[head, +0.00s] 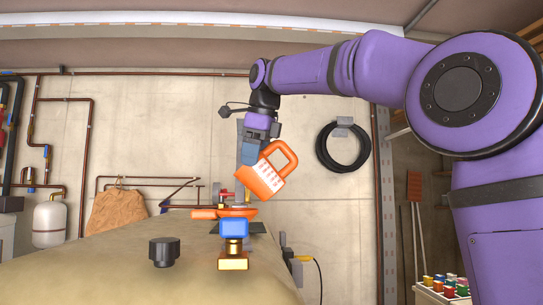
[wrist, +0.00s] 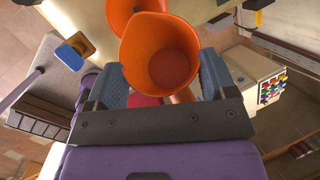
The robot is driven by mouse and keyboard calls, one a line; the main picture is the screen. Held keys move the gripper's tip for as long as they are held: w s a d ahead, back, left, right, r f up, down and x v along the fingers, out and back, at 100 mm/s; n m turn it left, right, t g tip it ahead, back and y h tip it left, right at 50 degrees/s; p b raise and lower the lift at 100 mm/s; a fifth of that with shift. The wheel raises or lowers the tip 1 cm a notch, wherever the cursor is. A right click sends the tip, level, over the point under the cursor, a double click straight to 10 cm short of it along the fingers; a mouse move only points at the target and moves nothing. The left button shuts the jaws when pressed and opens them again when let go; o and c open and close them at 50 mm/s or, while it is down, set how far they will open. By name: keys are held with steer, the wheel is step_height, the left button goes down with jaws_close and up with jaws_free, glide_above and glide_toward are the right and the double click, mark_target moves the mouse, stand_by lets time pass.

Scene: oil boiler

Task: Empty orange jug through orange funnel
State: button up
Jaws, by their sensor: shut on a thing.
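The orange jug (head: 262,180), with white markings and a looped handle, is tilted in the air in the head view. My gripper (head: 251,152) is shut on it from above and left. In the wrist view the jug (wrist: 160,60) lies between the two blue-grey fingers of my gripper (wrist: 163,82). I see into its mouth down to a reddish-brown bottom; I cannot tell whether liquid is in it. The orange funnel (head: 236,212) is just below and left of the jug, above a blue and brass fitting (head: 234,228). A second orange rim (wrist: 135,10) behind the jug looks like the funnel.
A black knob-like cap (head: 164,251) stands on the beige tank top (head: 110,265), left of the fitting. A red-handled valve (head: 226,194) and pipes are behind the funnel. A coiled black hose (head: 343,148) hangs on the wall. The air left of the jug is clear.

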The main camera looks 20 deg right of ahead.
steer(key=shift+d+r+y, duration=0.1)
steer(key=shift+d+y, duration=0.45)
steer(key=shift+y, duration=0.45)
steer(key=shift+d+n+t+y, duration=0.2)
steer(key=shift+n+t+y, duration=0.1)
steer(key=shift+y, duration=1.1)
steer(key=shift+d+f+t+y, duration=0.25)
steer(key=shift+f+t+y, duration=0.25)
steer(key=shift+y, duration=0.6)
steer(key=shift+s+a+f+m+t, duration=0.15)
steer(key=shift+m+t, duration=0.1)
steer(key=shift+m, duration=0.25)
steer(key=shift+s+d+f+m+t, duration=0.15)
steer(key=shift+m+t, duration=0.1)
steer(key=shift+m, duration=0.25)
